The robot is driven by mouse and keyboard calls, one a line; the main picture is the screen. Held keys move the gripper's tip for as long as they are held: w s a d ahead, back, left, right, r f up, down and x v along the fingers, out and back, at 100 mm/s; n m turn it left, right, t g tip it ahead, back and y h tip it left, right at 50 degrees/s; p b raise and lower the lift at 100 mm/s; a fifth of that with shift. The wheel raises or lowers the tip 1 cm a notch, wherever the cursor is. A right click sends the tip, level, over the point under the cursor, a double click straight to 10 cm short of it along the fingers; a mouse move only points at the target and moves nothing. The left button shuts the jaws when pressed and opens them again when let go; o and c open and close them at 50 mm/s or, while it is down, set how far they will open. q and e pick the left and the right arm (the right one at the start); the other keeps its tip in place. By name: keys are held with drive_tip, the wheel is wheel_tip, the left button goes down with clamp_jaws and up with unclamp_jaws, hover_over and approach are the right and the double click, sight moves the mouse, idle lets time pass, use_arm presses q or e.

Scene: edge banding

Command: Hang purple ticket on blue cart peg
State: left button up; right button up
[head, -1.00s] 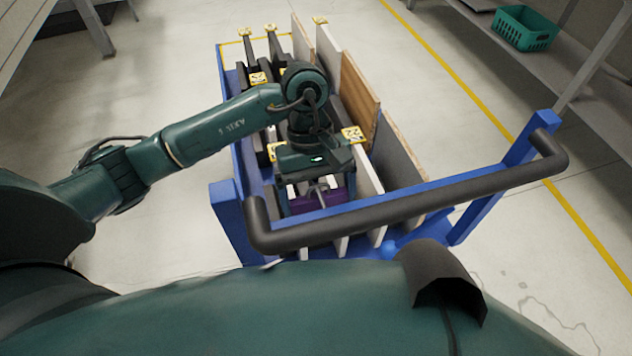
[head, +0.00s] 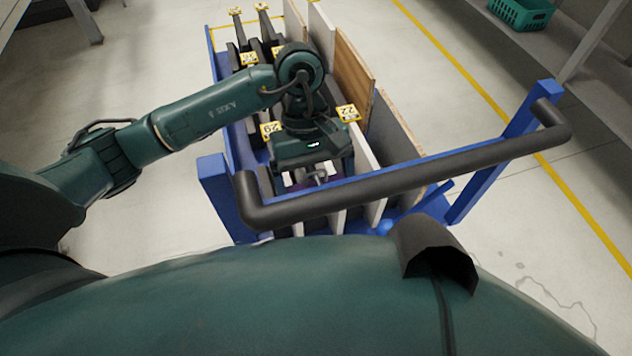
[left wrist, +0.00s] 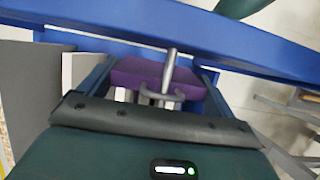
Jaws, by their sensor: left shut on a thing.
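The blue cart (head: 212,185) stands in front of me with its black handle nearest. My left gripper (left wrist: 155,85) is shut on the purple ticket (left wrist: 135,72), which sits between its two fingers just inside the cart's blue end bar (left wrist: 130,28). In the head view the ticket is mostly hidden by my gripper and the handle. A grey metal peg (left wrist: 170,65) juts from the blue bar and overlaps the ticket in the left wrist view. A grey curved piece (left wrist: 160,97) shows at the ticket's near edge. I cannot tell whether the peg passes through the ticket. My right gripper is out of view.
The black handle (head: 400,178) crosses close in front of my left gripper. Upright white, grey and wooden panels (head: 355,72) stand in the cart to the right. Black posts with yellow numbered tags (head: 347,112) surround the gripper. Open floor lies either side.

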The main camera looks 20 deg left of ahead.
use_arm(q)
drive_tip(key=o, duration=0.7)
drive_tip(key=v, duration=1.3)
drive_tip(key=shift+r, duration=0.15)
